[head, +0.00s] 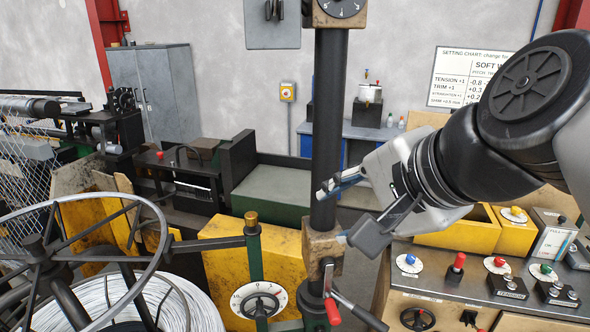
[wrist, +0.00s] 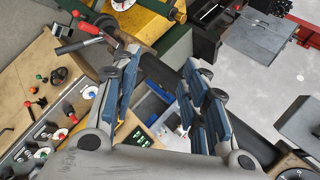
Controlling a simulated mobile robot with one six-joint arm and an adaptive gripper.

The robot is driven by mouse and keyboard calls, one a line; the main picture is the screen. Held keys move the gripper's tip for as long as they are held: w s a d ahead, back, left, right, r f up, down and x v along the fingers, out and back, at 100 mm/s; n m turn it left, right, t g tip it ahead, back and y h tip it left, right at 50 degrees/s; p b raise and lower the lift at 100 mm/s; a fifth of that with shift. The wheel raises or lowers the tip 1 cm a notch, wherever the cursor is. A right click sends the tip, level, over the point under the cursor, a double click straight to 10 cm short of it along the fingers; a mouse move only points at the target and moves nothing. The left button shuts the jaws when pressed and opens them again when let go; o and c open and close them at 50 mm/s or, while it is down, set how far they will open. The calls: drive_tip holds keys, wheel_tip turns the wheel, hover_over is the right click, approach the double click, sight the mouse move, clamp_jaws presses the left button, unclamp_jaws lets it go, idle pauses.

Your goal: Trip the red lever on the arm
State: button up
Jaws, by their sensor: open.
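A red-handled lever (head: 333,311) hangs below a worn block (head: 322,248) on the dark upright post (head: 327,130) in the head view. A dark handle (head: 358,312) slants down beside it. In the wrist view the red lever (wrist: 88,27) is at the upper left, beyond and left of the fingertips. My gripper (head: 333,216) is open and empty, reaching in from the right at the post, just above the block. In the wrist view my gripper (wrist: 160,64) has the post crossing behind its fingers. I cannot tell whether it touches the post.
A control bench (head: 450,285) with several coloured knobs stands at the right. A spoked wheel (head: 60,255) over a wire coil (head: 180,305) fills the lower left. A green post with a dial (head: 259,300) stands left of the lever. Yellow machine panels (head: 225,270) lie behind.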

wheel_tip(320, 180, down, 8)
drive_tip(key=s+n+g+b, duration=0.1)
drive_tip(key=s+n+b, duration=0.1)
drive_tip(key=shift+s+d+r+h, duration=0.15)
drive_tip(key=shift+r+h, duration=0.05)
drive_tip(key=shift+h, duration=0.2)
drive_tip(key=shift+f, duration=0.1)
